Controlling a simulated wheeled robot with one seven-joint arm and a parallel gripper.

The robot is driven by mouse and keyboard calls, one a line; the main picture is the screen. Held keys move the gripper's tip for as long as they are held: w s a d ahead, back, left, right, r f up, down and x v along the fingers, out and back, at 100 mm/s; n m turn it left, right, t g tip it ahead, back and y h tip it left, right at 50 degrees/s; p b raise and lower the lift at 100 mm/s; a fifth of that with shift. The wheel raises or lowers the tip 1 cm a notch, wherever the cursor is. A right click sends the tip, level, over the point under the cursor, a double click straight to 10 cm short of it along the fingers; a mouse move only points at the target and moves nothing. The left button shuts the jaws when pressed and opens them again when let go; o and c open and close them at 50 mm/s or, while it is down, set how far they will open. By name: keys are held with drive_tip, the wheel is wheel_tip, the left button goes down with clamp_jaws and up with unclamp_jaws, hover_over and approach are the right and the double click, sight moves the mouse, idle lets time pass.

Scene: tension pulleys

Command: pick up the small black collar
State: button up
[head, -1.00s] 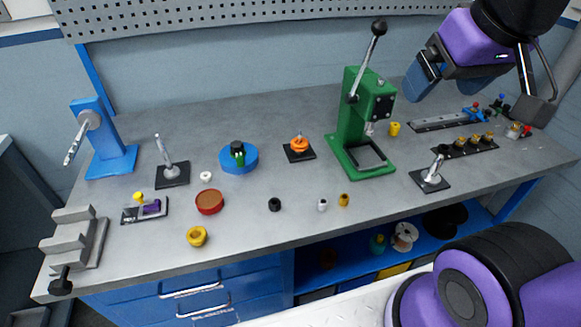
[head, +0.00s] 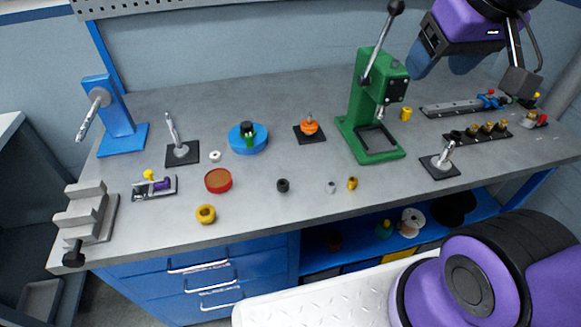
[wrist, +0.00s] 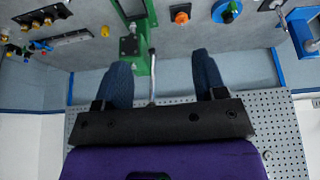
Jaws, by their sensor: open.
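The small black collar (head: 283,185) stands by itself on the grey bench top, front of centre, in the head view. It is a short dark ring. I cannot make it out in the wrist view. My gripper (head: 437,64) is in the air at the upper right of the head view, right of the green press and far from the collar. In the wrist view its two blue fingers (wrist: 163,80) are spread wide with nothing between them.
The green press (head: 372,110) with its tall lever stands near my gripper. A white collar (head: 331,187) and a brass one (head: 352,183) are right of the black collar. A red dish (head: 218,180) and yellow ring (head: 206,214) are left. Bench space around the collar is clear.

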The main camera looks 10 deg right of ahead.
drive_tip(key=w+a+f+g, duration=0.1)
drive_tip(key=w+a+f, duration=0.35)
drive_tip(key=w, duration=0.35)
drive_tip(key=n+g, duration=0.3)
drive_tip(key=g, duration=0.1)
hover_over(283, 182)
wheel_tip(283, 182, down, 22)
drive_tip(key=f, duration=0.2)
drive_tip(key=s+f, duration=0.1)
drive_tip(key=f, duration=0.2)
drive_tip(key=shift+a+f, duration=0.15)
drive_tip(key=shift+f, duration=3.1)
drive_tip(key=c, duration=1)
drive_tip(key=shift+r, duration=0.1)
